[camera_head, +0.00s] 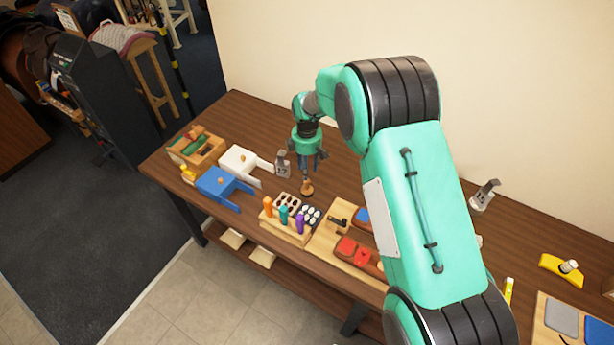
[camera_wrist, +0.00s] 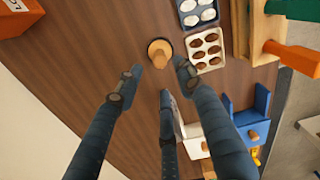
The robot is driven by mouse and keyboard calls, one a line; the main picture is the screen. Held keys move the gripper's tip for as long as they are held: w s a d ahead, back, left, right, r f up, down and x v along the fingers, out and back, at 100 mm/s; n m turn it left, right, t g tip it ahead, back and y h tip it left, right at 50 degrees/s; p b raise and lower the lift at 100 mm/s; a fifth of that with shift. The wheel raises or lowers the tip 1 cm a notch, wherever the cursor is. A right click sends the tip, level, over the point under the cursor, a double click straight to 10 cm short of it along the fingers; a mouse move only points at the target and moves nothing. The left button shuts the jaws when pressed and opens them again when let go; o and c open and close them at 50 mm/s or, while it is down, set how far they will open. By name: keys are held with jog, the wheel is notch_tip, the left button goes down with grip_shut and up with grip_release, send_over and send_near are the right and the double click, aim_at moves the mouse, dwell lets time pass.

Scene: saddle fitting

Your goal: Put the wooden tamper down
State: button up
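The wooden tamper (camera_wrist: 160,50), a small light-wood piece with a round base and a knob handle, appears to stand on the brown table, free of my fingers. It also shows in the head view (camera_head: 307,189), directly below my gripper (camera_head: 308,168). In the wrist view my gripper (camera_wrist: 159,75) has its dark fingers spread, with the tamper just past the fingertips and a gap on both sides. My gripper is open and empty. Whether a fingertip overlaps the tamper's height I cannot tell.
Beside the tamper are a tray of brown and white egg-shaped pieces (camera_head: 310,214) and a wooden block with coloured handles (camera_head: 284,221). White (camera_head: 240,160) and blue (camera_head: 217,185) boxes stand to the left, a tagged metal piece (camera_head: 282,164) close by. Bare table (camera_wrist: 95,45) lies towards the wall.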

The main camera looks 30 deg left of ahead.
jog(key=shift+r, duration=1.4)
